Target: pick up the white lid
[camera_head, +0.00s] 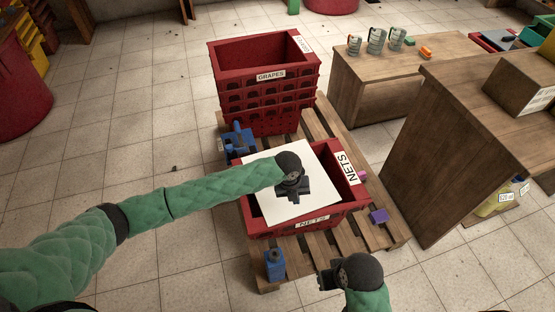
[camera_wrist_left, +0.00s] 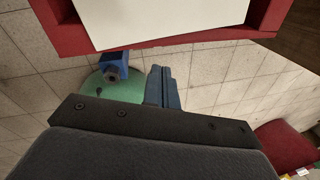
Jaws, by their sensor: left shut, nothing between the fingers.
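The white lid (camera_head: 273,205) is a flat pale square. It lies askew on the red crate labelled NETS (camera_head: 262,231), with the crate's right side uncovered. The lid also fills the top of the left wrist view (camera_wrist_left: 160,18). My left gripper (camera_head: 291,196) overlaps the lid in the head view and hides part of it. In the left wrist view its fingers (camera_wrist_left: 163,88) are together and empty, apart from the lid's edge. My right gripper (camera_head: 326,274) is low in the head view, right of the crate's front; its finger opening is unclear.
A red GRAPES crate (camera_head: 226,104) stands behind on the wooden pallet (camera_head: 312,120). Blue items (camera_head: 240,143) and (camera_head: 275,264) sit beside the crates, with a purple block (camera_head: 379,216) at right. A wooden cabinet (camera_head: 445,150) stands right.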

